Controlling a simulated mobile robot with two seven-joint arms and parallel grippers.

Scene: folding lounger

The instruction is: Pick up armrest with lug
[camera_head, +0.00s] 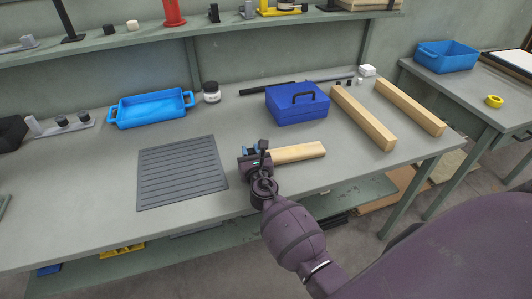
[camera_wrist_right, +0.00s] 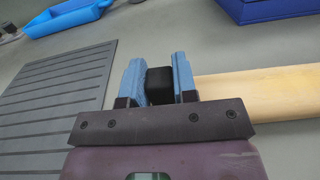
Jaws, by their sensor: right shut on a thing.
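The armrest is a short pale wooden bar (camera_head: 300,152) near the front middle of the bench, and it also shows in the right wrist view (camera_wrist_right: 265,93). Its black lug (camera_wrist_right: 160,86) is at the left end. My right gripper (camera_head: 251,150) is at that left end. In the right wrist view its blue fingers (camera_wrist_right: 159,77) stand on either side of the black lug, shut on it. The right finger hides where the lug meets the wood. I cannot tell whether the armrest touches the bench. My left gripper is out of view.
A grey ribbed mat (camera_head: 180,174) lies left of the gripper. A blue toolbox (camera_head: 297,104) stands behind the armrest, with two long wooden beams (camera_head: 363,118) to its right. A blue tray (camera_head: 150,109) and a jar (camera_head: 211,92) stand at the back left.

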